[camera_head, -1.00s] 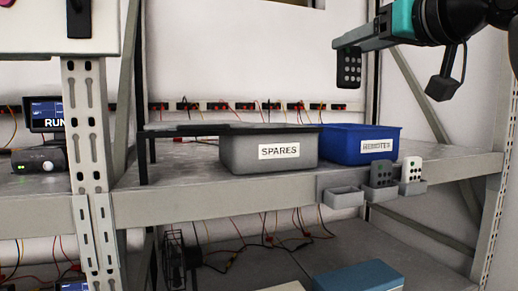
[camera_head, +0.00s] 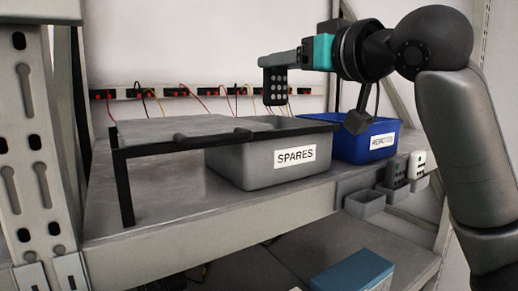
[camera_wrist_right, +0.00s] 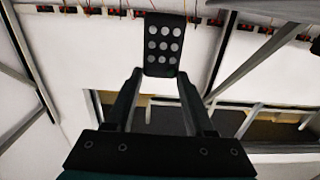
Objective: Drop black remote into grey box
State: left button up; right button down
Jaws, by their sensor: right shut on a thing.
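The black remote (camera_head: 279,87) hangs upright from my right gripper (camera_head: 275,60) in the head view, above the back of the grey box. In the right wrist view the remote (camera_wrist_right: 164,45) shows its grey buttons between the fingertips of my right gripper (camera_wrist_right: 160,72), which is shut on it. The grey box (camera_head: 240,166) bears a SPARES label and stands on the shelf. A dark-framed raised panel covers part of its left top; its inside is mostly hidden. My left gripper is not in view.
A blue box (camera_head: 345,148) with a partly blurred label stands right of the grey box. Small grey holders (camera_head: 364,203) with other remotes hang on the shelf's front edge. The dark-framed panel (camera_head: 190,137) stands on a black leg at left. A rack post (camera_head: 30,150) rises at far left.

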aim_at(280, 96)
notch_tip(280, 96, down, 4)
jog(key=b, duration=0.2)
jog(key=shift+b, duration=0.4)
jog(key=shift+f+b, duration=0.65)
jog(key=shift+b, duration=0.05)
jog(key=shift+c, duration=0.9)
grip_release()
jog(key=shift+s+d, duration=0.4)
jog(key=shift+s, duration=0.05)
jog(key=b+v, duration=0.4)
jog(key=v, duration=1)
jog(key=shift+s+r, duration=0.1)
